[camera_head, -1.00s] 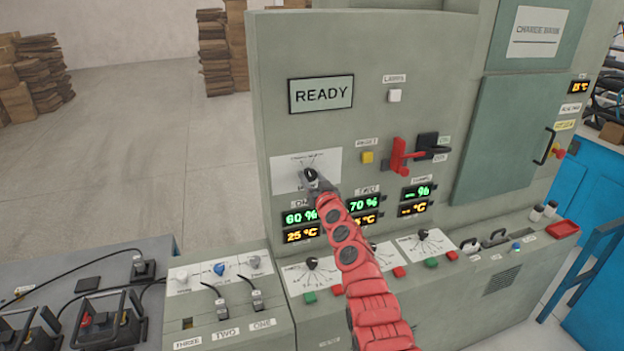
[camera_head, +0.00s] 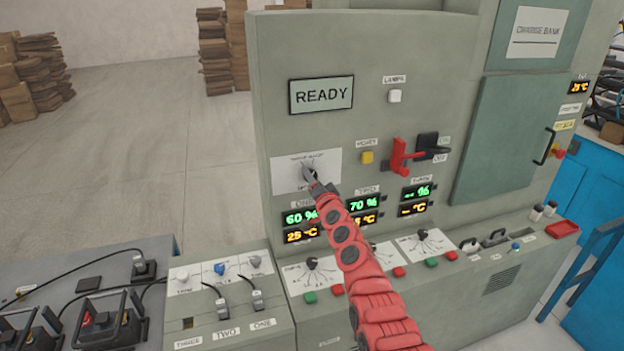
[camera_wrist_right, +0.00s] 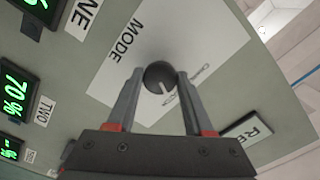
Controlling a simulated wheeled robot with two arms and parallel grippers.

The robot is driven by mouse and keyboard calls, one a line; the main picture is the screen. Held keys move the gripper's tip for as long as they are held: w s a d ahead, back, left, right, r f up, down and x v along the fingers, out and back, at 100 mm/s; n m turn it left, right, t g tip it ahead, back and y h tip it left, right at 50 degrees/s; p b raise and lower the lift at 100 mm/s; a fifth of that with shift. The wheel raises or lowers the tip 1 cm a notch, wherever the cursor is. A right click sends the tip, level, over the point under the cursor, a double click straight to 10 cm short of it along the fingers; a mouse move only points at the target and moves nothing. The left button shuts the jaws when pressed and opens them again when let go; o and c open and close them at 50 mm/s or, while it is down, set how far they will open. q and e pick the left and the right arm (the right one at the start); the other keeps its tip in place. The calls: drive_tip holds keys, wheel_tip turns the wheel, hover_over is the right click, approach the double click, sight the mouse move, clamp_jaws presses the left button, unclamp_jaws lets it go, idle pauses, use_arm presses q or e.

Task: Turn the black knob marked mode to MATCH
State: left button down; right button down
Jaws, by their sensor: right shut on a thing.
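The black mode knob (camera_wrist_right: 159,74) sits on a white plate (camera_wrist_right: 205,50) lettered MODE. In the right wrist view my right gripper (camera_wrist_right: 160,78) has one finger on each side of the knob and is shut on it. A pale pointer line on the knob points to the lower right in that view. The small position lettering is too blurred and partly covered to read. In the head view my right gripper (camera_head: 309,174) is at the plate (camera_head: 330,160) and hides most of the knob. My left gripper is not in view.
A READY display (camera_head: 321,95) is above the plate. A yellow button (camera_head: 367,158) and a red lever (camera_head: 401,155) are to its right. Lit percent readouts (camera_head: 300,217) sit just below, close to my right arm. A lower desk carries several other knobs and buttons.

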drive_tip(key=shift+m, duration=0.5)
drive_tip(key=shift+c, duration=1.5)
unclamp_jaws()
drive_tip(key=p+v, duration=0.5)
drive_tip(key=v, duration=1.2)
drive_tip(key=shift+s, duration=0.15)
drive_tip(key=shift+d, duration=0.1)
